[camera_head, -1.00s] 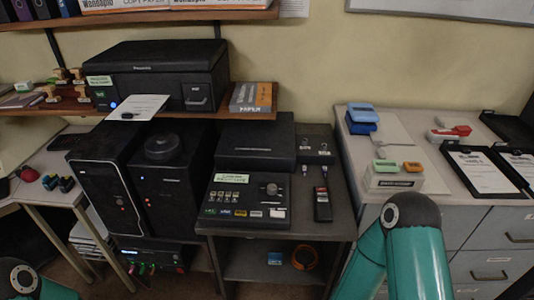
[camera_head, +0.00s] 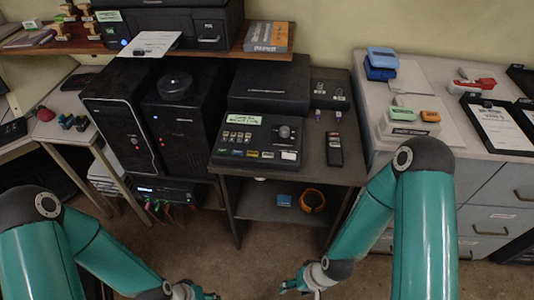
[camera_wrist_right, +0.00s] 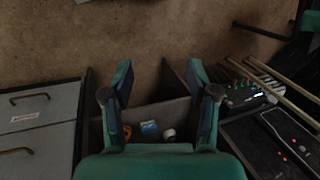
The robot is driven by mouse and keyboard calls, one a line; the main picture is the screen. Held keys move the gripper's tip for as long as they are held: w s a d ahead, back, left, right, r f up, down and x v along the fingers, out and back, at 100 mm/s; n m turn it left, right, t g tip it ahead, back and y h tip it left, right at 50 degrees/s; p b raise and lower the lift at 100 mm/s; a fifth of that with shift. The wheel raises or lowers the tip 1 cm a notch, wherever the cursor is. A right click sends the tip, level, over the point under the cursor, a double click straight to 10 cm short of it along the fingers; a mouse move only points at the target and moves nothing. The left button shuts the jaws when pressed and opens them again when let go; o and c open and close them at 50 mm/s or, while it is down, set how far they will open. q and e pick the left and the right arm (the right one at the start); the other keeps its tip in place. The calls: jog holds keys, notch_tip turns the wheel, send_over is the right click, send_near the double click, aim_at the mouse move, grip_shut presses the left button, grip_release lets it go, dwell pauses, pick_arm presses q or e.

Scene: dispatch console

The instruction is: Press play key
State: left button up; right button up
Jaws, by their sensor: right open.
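A black dispatch console (camera_head: 227,144) lies on the dark stand, with a pale green label, small light buttons, a round knob and a front row of coloured keys (camera_head: 258,154). Key markings are too small to read, so I cannot tell which is play. My right gripper (camera_head: 288,286) is low in front of the stand, below and apart from the console. In the right wrist view, the right gripper (camera_wrist_right: 158,80) has its fingers wide apart with nothing between them. My left gripper (camera_head: 205,294) is at the bottom edge, partly cut off; its jaw state is unclear.
A handset (camera_head: 334,150) lies right of the console, and a black box (camera_head: 270,85) stands behind it. Computer towers (camera_head: 122,115) stand left. The stand's lower shelf (camera_head: 260,207) holds an orange ring (camera_head: 312,201) and a blue item (camera_head: 284,200). Floor ahead is open.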

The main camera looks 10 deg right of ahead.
grip_shut()
dwell(1.3)
